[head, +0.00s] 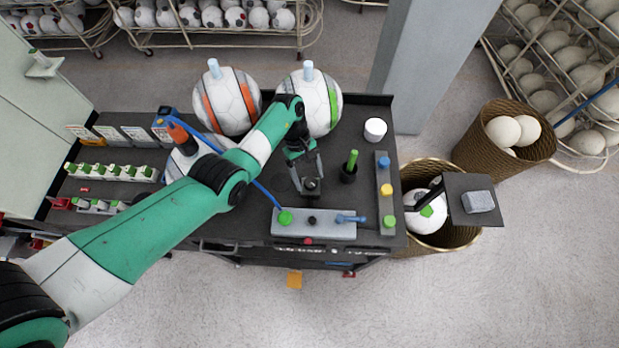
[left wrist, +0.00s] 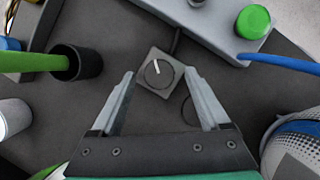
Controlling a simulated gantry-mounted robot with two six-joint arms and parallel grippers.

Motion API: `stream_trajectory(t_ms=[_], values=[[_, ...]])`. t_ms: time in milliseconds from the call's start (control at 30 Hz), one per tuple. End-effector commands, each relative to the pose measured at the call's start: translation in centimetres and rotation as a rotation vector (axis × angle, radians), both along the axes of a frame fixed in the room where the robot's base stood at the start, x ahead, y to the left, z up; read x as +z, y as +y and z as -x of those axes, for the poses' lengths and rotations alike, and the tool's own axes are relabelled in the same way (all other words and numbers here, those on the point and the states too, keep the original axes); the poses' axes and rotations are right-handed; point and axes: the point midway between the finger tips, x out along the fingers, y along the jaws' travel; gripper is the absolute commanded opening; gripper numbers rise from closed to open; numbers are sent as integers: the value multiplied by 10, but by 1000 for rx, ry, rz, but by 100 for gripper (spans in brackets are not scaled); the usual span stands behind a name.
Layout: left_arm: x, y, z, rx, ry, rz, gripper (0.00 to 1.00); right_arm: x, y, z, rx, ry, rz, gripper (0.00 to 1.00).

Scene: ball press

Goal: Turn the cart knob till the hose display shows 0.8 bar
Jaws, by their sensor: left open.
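The cart knob (left wrist: 158,73) is a dark round dial with a white pointer on a small grey square base. In the left wrist view its pointer is tilted slightly left of straight up. In the head view the knob is mostly hidden beneath my left gripper (head: 309,182). My left gripper (left wrist: 160,78) is open, with one finger on each side of the knob and nothing held; whether the fingertips touch it I cannot tell. I cannot make out a display reading. My right gripper is not in view.
The grey block (head: 335,232) with a green button (head: 285,217) lies in front of the knob. A black cup (head: 348,174) with a green stick and a white jar (head: 375,130) stand right. Two balls (head: 232,105) (head: 322,105) sit behind. A wicker basket (head: 465,240) stands beside the cart.

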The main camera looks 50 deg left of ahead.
Motion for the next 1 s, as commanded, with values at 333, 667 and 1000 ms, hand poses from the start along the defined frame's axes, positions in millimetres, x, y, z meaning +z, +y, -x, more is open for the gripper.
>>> stream_trajectory(t_ms=[333, 667, 1000], values=[[-9, -4, 1, 0, -1, 0, 79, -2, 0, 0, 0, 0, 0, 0], [-9, -4, 0, 0, -1, 0, 23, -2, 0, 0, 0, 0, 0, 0], [-8, -4, 1, 8, 0, 0, 0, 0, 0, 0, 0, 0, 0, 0]])
